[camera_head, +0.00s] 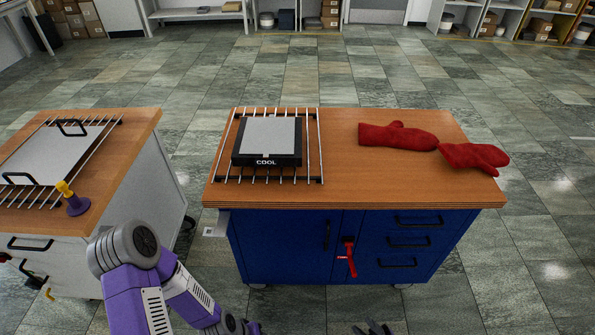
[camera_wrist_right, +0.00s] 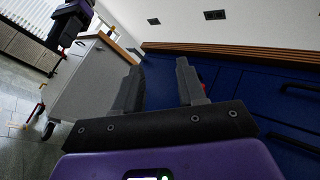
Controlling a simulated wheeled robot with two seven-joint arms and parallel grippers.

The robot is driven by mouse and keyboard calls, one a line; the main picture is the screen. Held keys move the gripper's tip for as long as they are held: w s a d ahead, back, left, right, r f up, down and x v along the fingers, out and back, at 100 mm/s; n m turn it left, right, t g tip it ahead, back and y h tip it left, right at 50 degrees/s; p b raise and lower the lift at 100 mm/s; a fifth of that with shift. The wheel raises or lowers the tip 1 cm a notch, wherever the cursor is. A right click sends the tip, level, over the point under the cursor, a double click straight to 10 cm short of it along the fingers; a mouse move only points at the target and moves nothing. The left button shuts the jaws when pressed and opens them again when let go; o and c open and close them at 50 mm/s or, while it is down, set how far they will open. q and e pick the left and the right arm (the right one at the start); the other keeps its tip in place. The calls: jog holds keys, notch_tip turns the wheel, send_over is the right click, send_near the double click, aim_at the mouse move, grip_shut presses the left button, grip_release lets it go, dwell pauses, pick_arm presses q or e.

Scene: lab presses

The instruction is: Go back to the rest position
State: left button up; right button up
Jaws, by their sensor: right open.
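My right gripper (camera_head: 372,328) shows at the bottom edge of the head view, in front of the blue cabinet (camera_head: 285,245). In the right wrist view its two dark fingers (camera_wrist_right: 160,85) stand apart with nothing between them. The blue cabinet's front (camera_wrist_right: 235,85) and wooden top edge (camera_wrist_right: 240,52) lie beyond them. My purple left arm (camera_head: 140,285) is bent at the lower left of the head view, in front of the gap between the two cabinets.
On the blue cabinet's wooden top (camera_head: 345,180) are a black device (camera_head: 268,160) marked COOL on a metal rack, and two red mitts (camera_head: 398,136). The white cabinet (camera_head: 150,190) bears a metal plate (camera_head: 55,150) and a purple-yellow object (camera_head: 74,200).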

jog(key=s+a+r+n+g+h+p, duration=0.15)
jog(key=a+n+g+h+p, duration=0.45)
jog(key=a+g, duration=1.05)
pick_arm(q)
notch_tip(320, 180, up, 9)
jog(key=w+p, duration=0.1)
jog(key=p, duration=0.1)
jog(key=shift+f+p, duration=0.15)
jog(key=shift+p, duration=0.2)
pick_arm(e)
jog(key=d+r+n+t+h, duration=0.3)
jog(key=r+h, duration=0.6)
jog(key=h, duration=0.4)
jog(key=shift+w+d+r+n+t, duration=0.15)
jog(key=shift+d+r+n+t, duration=0.3)
jog(key=shift+n, duration=0.65)
jog(key=shift+a+f, duration=0.1)
jog(key=shift+a, duration=0.15)
